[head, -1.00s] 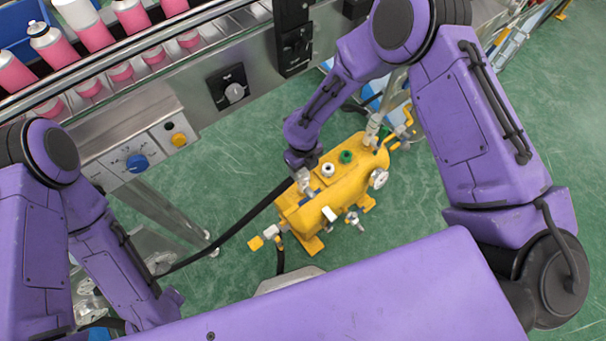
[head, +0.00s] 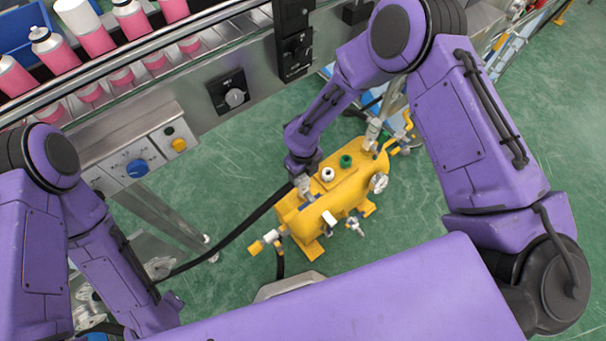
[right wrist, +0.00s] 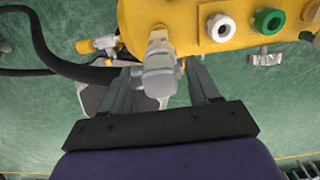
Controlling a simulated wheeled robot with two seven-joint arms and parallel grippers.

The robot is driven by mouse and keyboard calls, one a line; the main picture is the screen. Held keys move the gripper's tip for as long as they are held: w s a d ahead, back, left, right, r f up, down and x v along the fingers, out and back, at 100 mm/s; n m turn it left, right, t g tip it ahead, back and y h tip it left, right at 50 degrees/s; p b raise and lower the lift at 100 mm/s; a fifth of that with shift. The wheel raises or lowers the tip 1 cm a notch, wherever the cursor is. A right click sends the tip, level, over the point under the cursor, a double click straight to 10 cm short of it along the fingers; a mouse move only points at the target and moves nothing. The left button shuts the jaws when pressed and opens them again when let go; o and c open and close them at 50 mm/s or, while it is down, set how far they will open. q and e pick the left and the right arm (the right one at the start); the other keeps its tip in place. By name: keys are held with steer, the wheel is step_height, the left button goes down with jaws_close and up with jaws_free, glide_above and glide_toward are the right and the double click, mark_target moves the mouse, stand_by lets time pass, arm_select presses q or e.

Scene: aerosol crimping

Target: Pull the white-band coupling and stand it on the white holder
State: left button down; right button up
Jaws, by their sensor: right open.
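The yellow machine (head: 345,190) stands on the floor below the conveyor. On its top are a white ring holder (head: 328,174) and a green ring holder (head: 346,161); both also show in the right wrist view, white (right wrist: 221,28) and green (right wrist: 269,20). A pale grey coupling (right wrist: 159,75) stands at the machine's near edge. My right gripper (right wrist: 163,88) is open, with a finger on each side of this coupling; I cannot tell if they touch it. A white band is not clear. In the head view the right gripper (head: 303,177) is partly hidden by its wrist. My left gripper is out of view.
A black hose (head: 235,232) runs from the machine's left end. Another grey fitting (head: 373,132) stands at the machine's far end. A valve wheel (head: 379,182) sticks out on its right. The conveyor (head: 180,65) carries several pink cans.

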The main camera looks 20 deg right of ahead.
stand_by(0.5)
jaws_close()
steer(key=shift+r+p, duration=2.95)
steer(key=shift+r, duration=0.1)
